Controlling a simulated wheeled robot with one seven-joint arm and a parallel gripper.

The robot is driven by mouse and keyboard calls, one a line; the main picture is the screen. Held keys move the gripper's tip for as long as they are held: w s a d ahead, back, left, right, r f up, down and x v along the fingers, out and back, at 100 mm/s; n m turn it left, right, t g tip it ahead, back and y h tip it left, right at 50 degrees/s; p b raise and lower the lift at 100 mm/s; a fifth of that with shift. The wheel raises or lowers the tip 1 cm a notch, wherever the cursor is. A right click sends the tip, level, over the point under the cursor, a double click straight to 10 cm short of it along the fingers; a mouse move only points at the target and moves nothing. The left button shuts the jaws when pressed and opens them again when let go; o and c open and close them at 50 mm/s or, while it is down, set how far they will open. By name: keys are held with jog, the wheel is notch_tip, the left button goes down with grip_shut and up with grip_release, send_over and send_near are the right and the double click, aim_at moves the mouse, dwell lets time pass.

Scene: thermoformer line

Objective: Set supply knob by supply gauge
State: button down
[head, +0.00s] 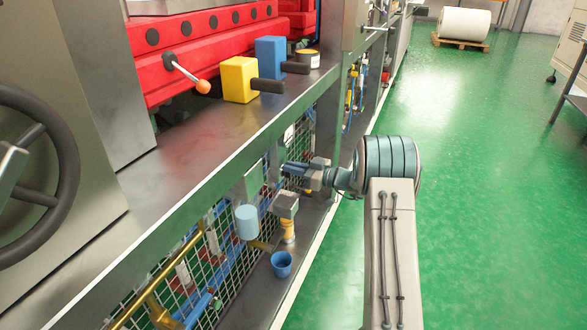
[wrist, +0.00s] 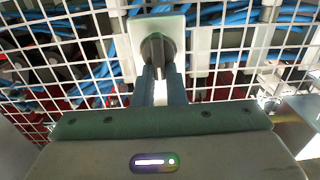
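A dark round knob (wrist: 157,48) sits on a pale square plate (wrist: 157,22) in front of the white wire mesh in the wrist view. My gripper (wrist: 161,72) points straight at it, with its two fingers a narrow gap apart and their tips at the knob's lower part. I cannot tell whether the fingers press on the knob or only flank it. In the head view my gripper (head: 287,170) reaches left under the bench to the mesh, and the knob is not clear there. I cannot make out a gauge face or a pointer in either view.
A pale blue cylinder (head: 246,222), a yellow-and-grey fitting (head: 287,215) and a blue cup (head: 281,263) are below and left of my gripper. The steel bench edge (head: 225,165) runs above it. Blue hoses (wrist: 225,15) lie behind the mesh. The green floor (head: 480,190) at right is open.

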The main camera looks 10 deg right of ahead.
aim_at(281, 177)
jog(key=shift+s+a+f+n+p, duration=0.15)
jog(key=shift+f+n+p, duration=0.5)
jog(key=shift+n+p, duration=3.25)
jog(key=shift+s+a+f+n+p, duration=0.15)
jog(key=shift+f+n+p, duration=0.8)
jog(key=shift+n, duration=5.75)
jog(key=shift+s+a+f+n+p, duration=0.15)
jog(key=shift+f+n+p, duration=0.25)
jog(key=shift+n+p, duration=3.6)
jog(key=shift+d+n+b, duration=0.1)
jog(key=shift+n+b, duration=1.1)
jog(key=shift+b, duration=0.05)
jog(key=c, duration=1.5)
grip_release()
jog(key=shift+r, duration=0.1)
